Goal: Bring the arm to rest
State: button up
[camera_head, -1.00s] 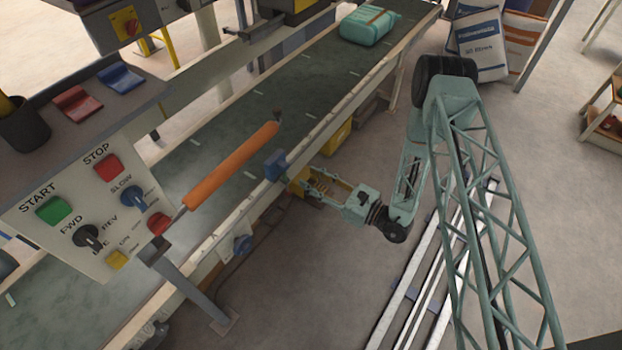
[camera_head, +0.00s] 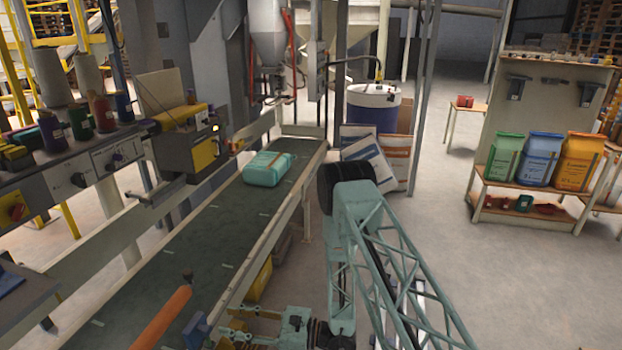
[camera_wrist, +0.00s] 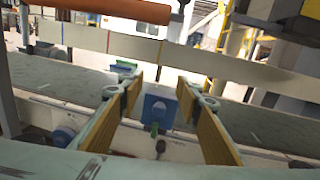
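My green lattice arm (camera_head: 405,270) reaches along the right side of the conveyor (camera_head: 190,270). My gripper (camera_head: 232,325) is low in the head view, beside the conveyor's near side rail and partly cut off by the frame. In the wrist view my gripper (camera_wrist: 160,88) is open, its two padded fingers apart with nothing held between them. A blue block-like fitting (camera_wrist: 158,105) on the rail shows beyond and between the fingers. It also shows in the head view (camera_head: 197,330). I cannot tell the exact gap between fingers and fitting.
A teal sack (camera_head: 268,168) lies on the far belt. An orange bar (camera_head: 160,318) hangs over the belt, close above my gripper. Printed sacks (camera_head: 370,160) and a blue drum (camera_head: 372,108) stand past the belt's end. A shelf (camera_head: 545,190) holds sacks at right; floor before it is clear.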

jog(key=s+d+r+n+g+h, duration=0.1)
jog(key=s+d+r+n+g, duration=0.15)
jog(key=r, duration=0.65)
jog(key=s+d+r+n+g+h, duration=0.1)
jog(key=s+r+n+g, duration=0.25)
jog(key=r, duration=0.55)
jog(key=s+d+r+n+g+h, duration=0.1)
jog(key=s+r+n+g, duration=0.2)
jog(key=r, duration=0.7)
jog(key=s+d+r+n+t+h, duration=0.1)
jog(key=s+d+r+n+h, duration=0.25)
jog(key=s+d+r, duration=0.45)
jog(key=s+d+r+n+t+h, duration=0.1)
jog(key=s+d+r+n+h, duration=0.25)
jog(key=s+d+r, duration=0.45)
jog(key=s+d+r+n+t+h, duration=0.1)
jog(key=s+d, duration=0.3)
jog(key=d, duration=0.4)
jog(key=s+d+r+n+t+h, duration=0.1)
jog(key=s+d+t+h, duration=0.3)
jog(key=d, duration=0.4)
jog(key=s+d+r+t+h, duration=0.3)
jog(key=s+d, duration=0.1)
jog(key=d, duration=0.4)
jog(key=shift+s+d+r+n, duration=0.2)
jog(key=shift+d+r+n, duration=0.1)
jog(key=shift+n, duration=0.1)
dwell(0.8)
